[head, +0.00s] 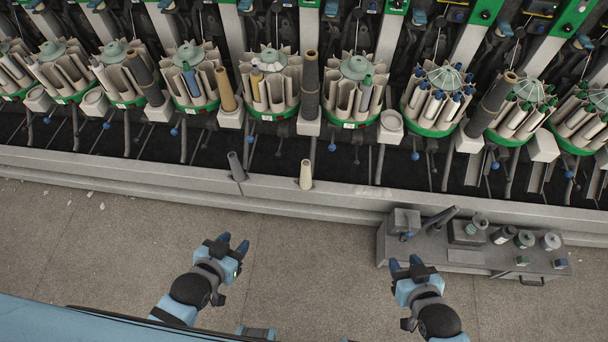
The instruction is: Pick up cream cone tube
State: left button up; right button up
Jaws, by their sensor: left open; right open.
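My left gripper (233,243) is open and empty over the floor, below and left of the cream tube in the picture. My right gripper (405,262) is open and empty, below and right of the cream tube, near the left end of a grey trolley. Neither gripper touches anything.
A dark grey cone tube (236,167) stands on the ledge (130,168) left of the cream one. The winder's round magazines (268,85) line the back. The grey trolley (470,256) holds several spools and a dark tube. The floor (310,260) between my grippers is clear.

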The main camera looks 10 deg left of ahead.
aim_at(305, 180)
jog(key=i+j+z, duration=0.45)
jog(key=j+z, duration=0.25)
jog(key=j, duration=0.2)
jog(key=i+j+z, duration=0.2)
jog(key=j, duration=0.15)
jog(key=i+j+z, duration=0.1)
jog(key=j+z, duration=0.15)
jog(key=j, duration=0.15)
